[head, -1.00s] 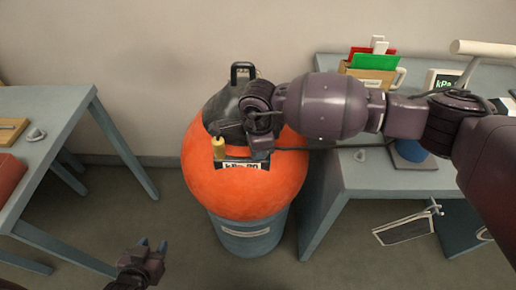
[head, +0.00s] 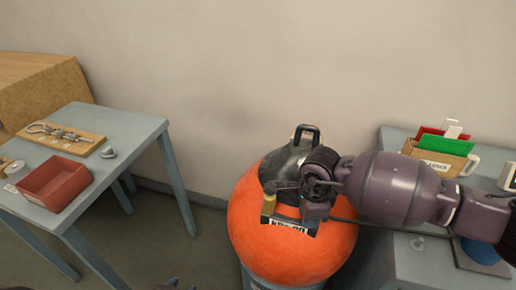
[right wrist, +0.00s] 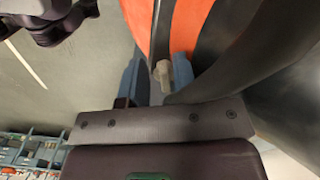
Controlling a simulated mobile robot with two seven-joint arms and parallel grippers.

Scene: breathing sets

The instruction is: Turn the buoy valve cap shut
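The orange buoy (head: 290,245) with a dark top and a black handle (head: 306,130) stands upright on a grey-blue base, mostly cut off by the frame. In the right wrist view a pale cap (right wrist: 163,72) lies between the blue fingertips of my right gripper (right wrist: 158,75). The fingers stand apart, with a gap at the left finger; firm contact cannot be told. Only a sliver of my left gripper (head: 172,284) shows at the bottom edge.
The left table (head: 120,135) holds a red tray (head: 54,183) and a wooden board (head: 60,139) with metal parts. The right table (head: 400,160) holds a folder box (head: 438,160). Floor is clear between left table and buoy.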

